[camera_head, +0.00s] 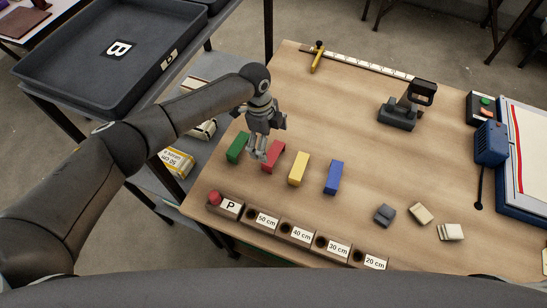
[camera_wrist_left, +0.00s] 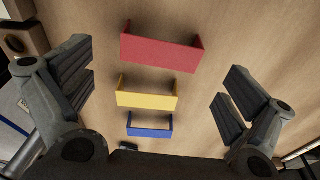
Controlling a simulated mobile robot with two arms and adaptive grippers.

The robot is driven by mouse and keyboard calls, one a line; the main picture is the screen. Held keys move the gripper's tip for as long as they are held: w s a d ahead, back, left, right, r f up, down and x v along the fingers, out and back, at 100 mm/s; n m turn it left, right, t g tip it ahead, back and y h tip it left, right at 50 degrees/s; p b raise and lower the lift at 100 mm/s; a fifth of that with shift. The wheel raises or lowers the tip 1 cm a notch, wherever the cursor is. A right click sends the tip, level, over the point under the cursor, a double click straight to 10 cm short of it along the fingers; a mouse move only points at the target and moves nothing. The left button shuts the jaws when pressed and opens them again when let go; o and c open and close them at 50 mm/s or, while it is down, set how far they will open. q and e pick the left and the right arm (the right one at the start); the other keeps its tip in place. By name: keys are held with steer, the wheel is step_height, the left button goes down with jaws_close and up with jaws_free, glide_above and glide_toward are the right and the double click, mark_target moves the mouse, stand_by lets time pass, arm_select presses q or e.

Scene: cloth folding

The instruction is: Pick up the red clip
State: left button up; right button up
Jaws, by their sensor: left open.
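The red clip (camera_head: 274,158) is a small block-like bracket on the wooden table, between a green clip and a yellow clip. My left gripper (camera_head: 257,154) is open and points down just to the left of the red clip, partly overlapping it in the head view. In the left wrist view the red clip (camera_wrist_left: 160,52) lies in the upper middle, beyond the span between the open fingers (camera_wrist_left: 158,88). Nothing is held. My right gripper is not in view.
A green clip (camera_head: 237,147), yellow clip (camera_head: 298,169) and blue clip (camera_head: 333,177) stand in the row. Labelled blocks (camera_head: 297,234) line the near edge. Small blocks (camera_head: 420,213) lie to the right. A black stand (camera_head: 397,114) is further back. A tray (camera_head: 60,68) is at left.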

mark_target(273, 153)
arm_select(q)
steer(key=shift+s+d+f+b, duration=0.1)
steer(key=shift+d+f+b, duration=0.1)
steer(key=shift+f+b, duration=0.75)
steer(key=shift+d+f+b, duration=0.25)
steer(key=shift+f+b, duration=0.4)
steer(key=shift+f, duration=0.55)
steer(key=shift+s+d+f+b, duration=0.1)
steer(key=shift+d+f+b, duration=0.1)
steer(key=shift+f+b, duration=0.75)
steer(key=shift+c, duration=0.4)
steer(key=c, duration=0.4)
